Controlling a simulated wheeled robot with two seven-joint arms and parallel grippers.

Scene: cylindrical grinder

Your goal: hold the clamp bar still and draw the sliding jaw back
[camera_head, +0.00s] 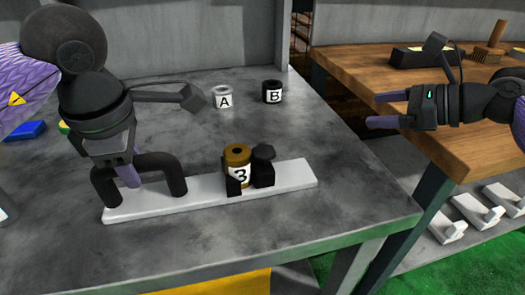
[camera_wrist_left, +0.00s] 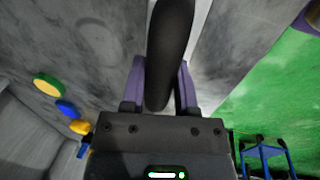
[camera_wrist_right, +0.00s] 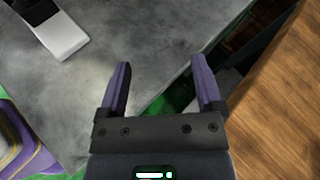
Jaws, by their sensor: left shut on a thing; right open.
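The clamp bar is a long white bar (camera_head: 205,193) lying on the grey table, with a black arched handle (camera_head: 176,172) at its left end. My left gripper (camera_head: 130,178) is shut on this handle; the left wrist view shows the handle (camera_wrist_left: 172,50) between its purple fingers (camera_wrist_left: 162,85). Toward the bar's right half, a brown cylinder marked 3 (camera_head: 238,165) stands between dark jaws. The sliding jaw seems to be the black block with a knob (camera_head: 264,168) on its right. My right gripper (camera_head: 385,110) is open and empty, right of the bar and well apart from it.
A wooden table (camera_head: 440,140) is at the right, with a gap between the tables. The grey table's front right is clear.

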